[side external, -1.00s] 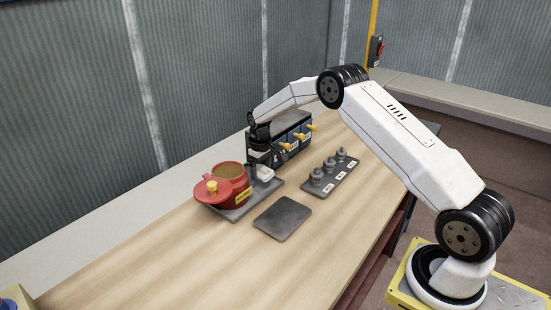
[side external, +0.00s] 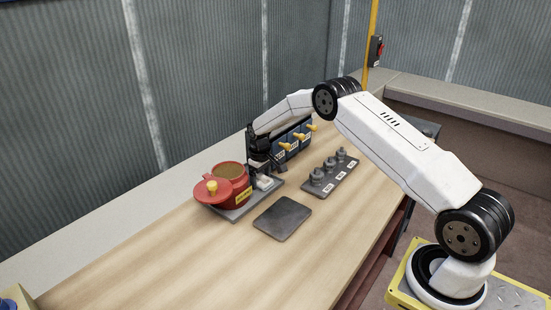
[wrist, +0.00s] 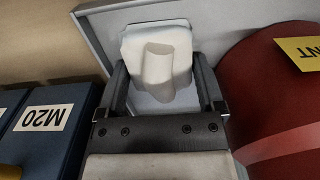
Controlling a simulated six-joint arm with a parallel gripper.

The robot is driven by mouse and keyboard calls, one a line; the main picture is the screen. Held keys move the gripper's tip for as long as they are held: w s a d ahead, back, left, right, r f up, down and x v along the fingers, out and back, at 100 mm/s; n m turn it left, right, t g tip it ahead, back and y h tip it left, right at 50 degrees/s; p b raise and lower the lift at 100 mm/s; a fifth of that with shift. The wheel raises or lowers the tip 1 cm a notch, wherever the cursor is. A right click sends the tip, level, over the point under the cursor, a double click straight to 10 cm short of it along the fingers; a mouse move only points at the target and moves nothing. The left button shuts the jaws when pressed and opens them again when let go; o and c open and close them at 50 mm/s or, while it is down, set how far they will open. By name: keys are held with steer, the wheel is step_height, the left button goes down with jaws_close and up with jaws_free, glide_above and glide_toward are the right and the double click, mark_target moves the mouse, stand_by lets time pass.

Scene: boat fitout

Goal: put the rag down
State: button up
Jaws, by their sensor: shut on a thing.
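The white rag (wrist: 160,62) is a folded pad with a raised grip part, held between the fingers of my gripper (wrist: 165,90) in the wrist view. In the side view my gripper (side external: 262,172) points down over the grey tray beside the red pot, and the rag (side external: 265,182) shows under it. The rag is at or just above the grey tray (side external: 237,211); I cannot tell whether it touches. The red pot (side external: 232,190) stands on the same tray, left of the rag, with a yellow label and its red lid tilted at its side.
Blue bins (side external: 290,145) with yellow-handled tools stand behind my gripper; one is marked M20 (wrist: 45,118). A dark rack (side external: 325,184) with several grey fittings is to the right. A flat dark plate (side external: 283,217) lies in front.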

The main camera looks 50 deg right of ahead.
mark_target(260, 177)
steer(key=o, duration=0.9)
steer(key=shift+r, duration=0.15)
step_height(260, 177, up, 12)
steer(key=shift+r, duration=0.1)
steer(key=shift+a, duration=0.1)
stand_by(0.4)
steer(key=s+a+r+t, duration=0.1)
steer(key=s+a+r, duration=0.2)
steer(key=s+a, duration=0.8)
steer(key=shift+t, duration=0.8)
steer(key=s+a, duration=0.1)
steer(key=s, duration=0.5)
steer(key=s+a, duration=0.2)
steer(key=s, duration=0.3)
steer(key=s+a+f, duration=0.1)
steer(key=s+a, duration=0.1)
steer(key=s, duration=0.4)
steer(key=shift+s+f, duration=0.1)
steer(key=shift+s, duration=0.25)
